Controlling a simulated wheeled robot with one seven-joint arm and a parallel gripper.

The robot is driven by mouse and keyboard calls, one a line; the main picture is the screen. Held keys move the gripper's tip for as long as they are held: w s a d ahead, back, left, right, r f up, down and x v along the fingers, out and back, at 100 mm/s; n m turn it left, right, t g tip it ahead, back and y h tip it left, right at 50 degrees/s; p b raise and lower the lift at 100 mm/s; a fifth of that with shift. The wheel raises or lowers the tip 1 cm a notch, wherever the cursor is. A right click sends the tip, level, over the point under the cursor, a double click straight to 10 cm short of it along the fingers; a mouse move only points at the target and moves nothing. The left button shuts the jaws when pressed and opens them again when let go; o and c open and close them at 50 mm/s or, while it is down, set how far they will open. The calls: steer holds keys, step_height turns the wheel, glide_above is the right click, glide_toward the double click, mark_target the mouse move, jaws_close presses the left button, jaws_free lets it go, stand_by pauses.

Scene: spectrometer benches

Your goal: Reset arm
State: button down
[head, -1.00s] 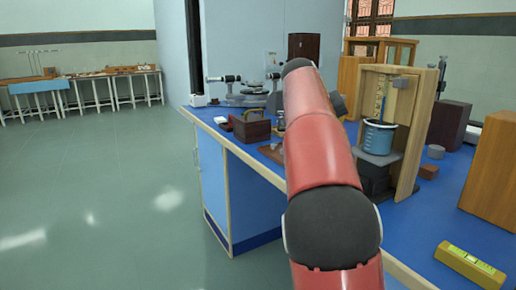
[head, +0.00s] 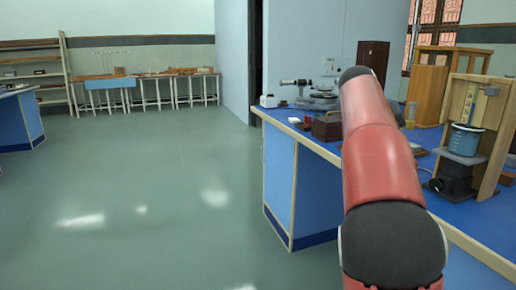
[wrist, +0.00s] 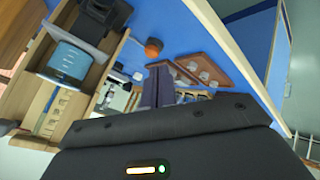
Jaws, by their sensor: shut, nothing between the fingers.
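My red and black arm (head: 384,170) rises in front of the blue bench in the head view, and its end is hidden there behind its own links. In the wrist view my gripper (wrist: 158,76) shows as two grey-purple fingers close together beyond the dark wrist housing. It is shut and empty. It is seen against the blue bench top, with a tray of small round pieces (wrist: 200,68) just to the right of the fingers. I cannot tell how far above the bench it is.
On the blue bench (head: 461,211) stand a wooden stand (head: 497,120) with a blue beaker (head: 465,140), an optical instrument (head: 312,96) and a dark brown box (head: 327,127). Another stocked bench (head: 150,83) stands by the far wall. The green floor (head: 150,190) on the left is clear.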

steer(key=s+a+f+n+y, duration=0.1)
steer(key=s+a+f, duration=0.4)
steer(key=s, duration=0.6)
steer(key=s+a+f+y, duration=0.4)
steer(key=s+a+f, duration=0.2)
steer(key=s+f, duration=0.3)
steer(key=s+a+f+n+y, duration=0.1)
steer(key=s+a+f, duration=0.4)
steer(key=s, duration=0.9)
step_height(320, 180, down, 3)
steer(key=shift+s+a+n+t+y, duration=0.2)
steer(key=shift+a+n+t+y, duration=0.15)
steer(key=shift+y, duration=0.55)
